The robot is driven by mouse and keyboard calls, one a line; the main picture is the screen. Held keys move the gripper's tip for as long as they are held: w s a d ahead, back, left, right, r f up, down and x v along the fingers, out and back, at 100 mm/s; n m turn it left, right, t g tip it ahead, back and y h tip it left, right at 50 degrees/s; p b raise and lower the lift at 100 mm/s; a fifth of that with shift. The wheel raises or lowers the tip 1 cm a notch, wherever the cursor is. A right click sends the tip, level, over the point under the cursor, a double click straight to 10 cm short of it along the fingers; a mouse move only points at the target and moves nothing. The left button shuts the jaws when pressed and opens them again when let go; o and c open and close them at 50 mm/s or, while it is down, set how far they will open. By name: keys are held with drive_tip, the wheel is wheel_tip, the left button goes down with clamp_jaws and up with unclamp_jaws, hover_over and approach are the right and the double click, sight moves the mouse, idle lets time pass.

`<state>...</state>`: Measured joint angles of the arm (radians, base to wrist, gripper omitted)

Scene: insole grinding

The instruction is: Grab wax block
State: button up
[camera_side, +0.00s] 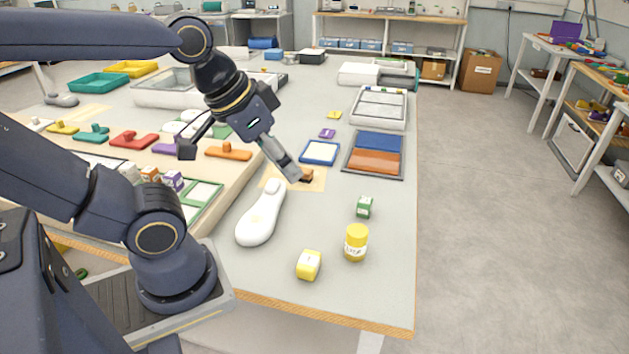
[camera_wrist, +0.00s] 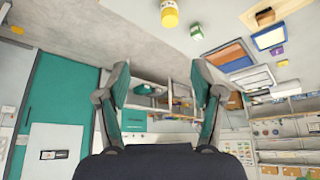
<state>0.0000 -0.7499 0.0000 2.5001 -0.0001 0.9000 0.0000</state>
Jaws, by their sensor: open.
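My gripper (camera_side: 241,163) is open and empty, tilted above the table with its fingers spread wide. In the wrist view my gripper (camera_wrist: 163,90) shows two teal-padded fingers with nothing between them. A small orange and dark block (camera_side: 307,176) lies on a tan mat (camera_side: 318,184), just beyond the right finger's tip in the side view. It also shows on the mat at the upper right of the wrist view (camera_wrist: 264,16). A yellow and white block (camera_side: 308,265) and a green and white block (camera_side: 364,207) stand nearer the front. I cannot tell which block is wax.
A white sole-shaped piece (camera_side: 260,215) lies near the tan mat. A blue-framed tray (camera_side: 320,152) and a blue and orange tray (camera_side: 374,154) lie behind. The right front of the table is clear.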

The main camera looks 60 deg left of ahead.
drive_tip(key=shift+o, duration=0.4)
drive_tip(key=n+g, duration=0.6)
drive_tip(key=n, duration=0.3)
hover_over(309, 259)
wheel_tip(309, 259, down, 17)
drive_tip(key=f, duration=1)
drive_tip(key=shift+s+f, duration=0.15)
drive_tip(key=shift+s, duration=0.05)
drive_tip(key=shift+w+f, duration=0.15)
drive_tip(key=shift+f, duration=3.05)
